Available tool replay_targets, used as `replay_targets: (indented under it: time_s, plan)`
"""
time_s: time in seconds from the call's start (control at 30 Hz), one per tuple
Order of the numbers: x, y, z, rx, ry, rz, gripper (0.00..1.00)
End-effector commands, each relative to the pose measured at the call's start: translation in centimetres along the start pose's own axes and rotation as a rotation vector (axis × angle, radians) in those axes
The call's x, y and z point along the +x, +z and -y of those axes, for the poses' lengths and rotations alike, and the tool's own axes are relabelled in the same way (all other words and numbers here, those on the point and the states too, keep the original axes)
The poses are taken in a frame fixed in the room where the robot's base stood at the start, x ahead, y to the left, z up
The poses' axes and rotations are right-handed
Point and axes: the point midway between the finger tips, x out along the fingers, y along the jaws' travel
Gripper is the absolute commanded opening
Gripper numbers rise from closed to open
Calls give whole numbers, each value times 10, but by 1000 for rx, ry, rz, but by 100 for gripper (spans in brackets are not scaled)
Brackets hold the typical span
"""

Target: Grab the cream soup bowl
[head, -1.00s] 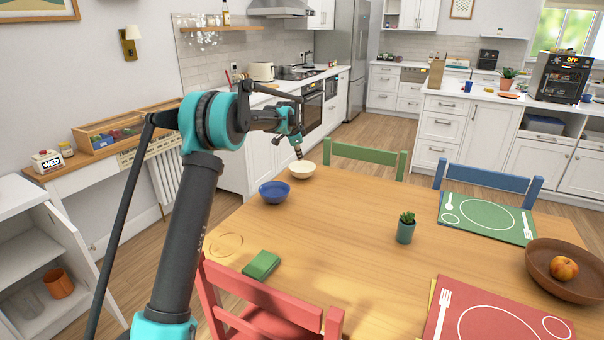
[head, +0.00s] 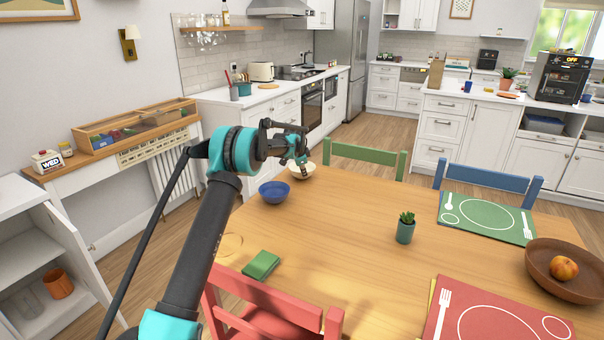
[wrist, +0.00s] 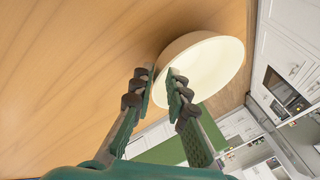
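The cream soup bowl (head: 309,171) stands upright at the far left corner of the wooden table (head: 345,230). My gripper (head: 303,172) is at the bowl's near side in the head view and hides part of it. In the wrist view the cream bowl (wrist: 212,68) lies just beyond my fingertips. My gripper (wrist: 161,88) is open there, with a gap between its two fingers. One finger overlaps the bowl's inside and the other is outside its rim. I cannot tell whether either finger touches it.
A blue bowl (head: 274,192) stands close by on the table, nearer and to the left. A green chair (head: 365,160) is behind the table. A potted cactus (head: 405,229), a green block-shaped item (head: 261,265) and a brown fruit bowl (head: 570,280) are farther off.

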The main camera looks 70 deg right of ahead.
Motion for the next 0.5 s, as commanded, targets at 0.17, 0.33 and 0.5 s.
replay_targets:
  time_s: [0.17, 0.33, 0.5]
  plan:
    - [24, 0, 0, 0, 0, 0, 15]
    - [34, 0, 0, 0, 0, 0, 15]
    - [34, 0, 0, 0, 0, 0, 15]
